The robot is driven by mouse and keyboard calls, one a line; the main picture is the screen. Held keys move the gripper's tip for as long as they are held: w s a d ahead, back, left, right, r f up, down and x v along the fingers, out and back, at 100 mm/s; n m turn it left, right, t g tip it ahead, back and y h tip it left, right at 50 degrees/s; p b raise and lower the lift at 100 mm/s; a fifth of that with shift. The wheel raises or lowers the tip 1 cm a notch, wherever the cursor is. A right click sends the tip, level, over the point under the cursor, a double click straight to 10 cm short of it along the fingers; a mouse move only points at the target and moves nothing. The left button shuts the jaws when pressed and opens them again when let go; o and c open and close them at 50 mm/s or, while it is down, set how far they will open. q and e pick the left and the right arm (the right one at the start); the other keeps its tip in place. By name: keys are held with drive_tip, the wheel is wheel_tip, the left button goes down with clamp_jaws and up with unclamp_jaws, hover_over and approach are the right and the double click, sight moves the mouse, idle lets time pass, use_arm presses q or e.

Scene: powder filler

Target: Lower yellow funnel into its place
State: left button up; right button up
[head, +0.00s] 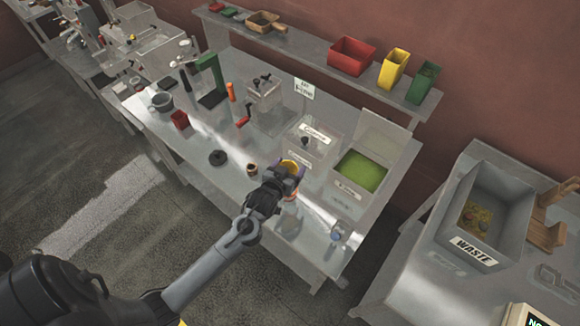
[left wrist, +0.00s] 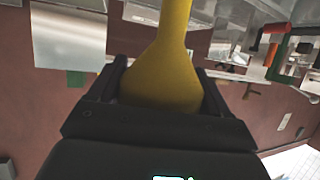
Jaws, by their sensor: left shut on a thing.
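The yellow funnel (head: 291,164) is held in my left gripper (head: 287,177) above the grey workbench, in front of the labelled bins. In the left wrist view the funnel (left wrist: 164,75) sits between the two dark fingers of my left gripper (left wrist: 162,90), its wide part at the jaws and its narrower neck pointing to the top of the picture. The gripper is shut on it. The arm and gripper cover part of the funnel and the bench below, so its exact height and the spot under it cannot be told. My right gripper is not in view.
A bin of green powder (head: 361,170) and a lidded clear box (head: 308,146) stand just behind and right. A small brown cup (head: 252,169) and dark round piece (head: 218,158) lie left. The waste bin (head: 461,249) is on another table.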

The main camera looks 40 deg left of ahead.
use_arm(q)
drive_tip(key=shift+r+p, duration=0.15)
drive_tip(key=shift+p, duration=0.3)
wheel_tip(320, 180, down, 10)
drive_tip(key=b, duration=0.5)
drive_tip(key=shift+r+b, duration=0.2)
drive_tip(key=shift+b, duration=0.15)
drive_tip(key=shift+f, duration=0.35)
idle(0.7)
drive_tip(key=shift+f, duration=0.3)
idle(0.5)
drive_tip(key=o, duration=1)
